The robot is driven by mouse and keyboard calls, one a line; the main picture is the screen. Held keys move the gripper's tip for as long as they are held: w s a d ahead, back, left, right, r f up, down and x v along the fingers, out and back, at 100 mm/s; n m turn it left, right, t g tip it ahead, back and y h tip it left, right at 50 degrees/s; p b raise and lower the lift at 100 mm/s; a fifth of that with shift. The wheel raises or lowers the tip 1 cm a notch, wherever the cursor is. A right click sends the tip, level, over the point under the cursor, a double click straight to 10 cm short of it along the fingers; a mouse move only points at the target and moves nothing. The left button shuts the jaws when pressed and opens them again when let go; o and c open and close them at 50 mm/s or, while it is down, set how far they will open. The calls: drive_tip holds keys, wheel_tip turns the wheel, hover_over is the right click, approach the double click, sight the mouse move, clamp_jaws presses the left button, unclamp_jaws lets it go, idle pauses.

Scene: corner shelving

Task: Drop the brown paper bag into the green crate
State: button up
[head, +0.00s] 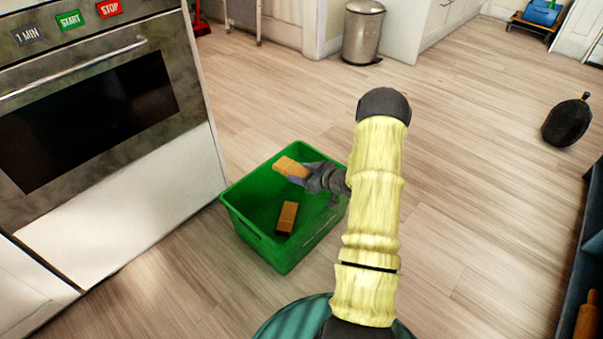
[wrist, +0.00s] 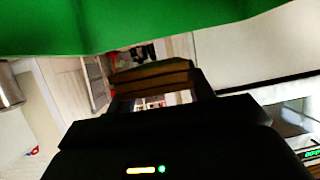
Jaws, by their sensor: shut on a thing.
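The green crate (head: 263,233) stands on the floor in front of the oven. My gripper (head: 311,176) is over the crate's far right part and is shut on a brown paper bag (head: 290,167), which looks like a small tan-brown block. The held bag also shows between the dark fingers in the wrist view (wrist: 152,80). A second brown block-like thing (head: 287,217) lies inside the crate on its bottom. The crate's green wall (wrist: 130,22) fills the top of the wrist view. My arm hides part of the crate's right side.
The oven (head: 95,110) stands close to the crate's left. A metal bin (head: 362,33) is at the back, and a black bag-like thing (head: 567,122) is on the floor at right. A dark shelf (head: 580,270) edges the lower right. The wood floor between is clear.

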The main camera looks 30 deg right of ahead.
drive_tip(key=o, duration=1.1)
drive_tip(key=shift+c, duration=0.2)
drive_tip(key=p+v, duration=0.8)
drive_tip(key=v, duration=0.9)
drive_tip(key=shift+s, duration=0.2)
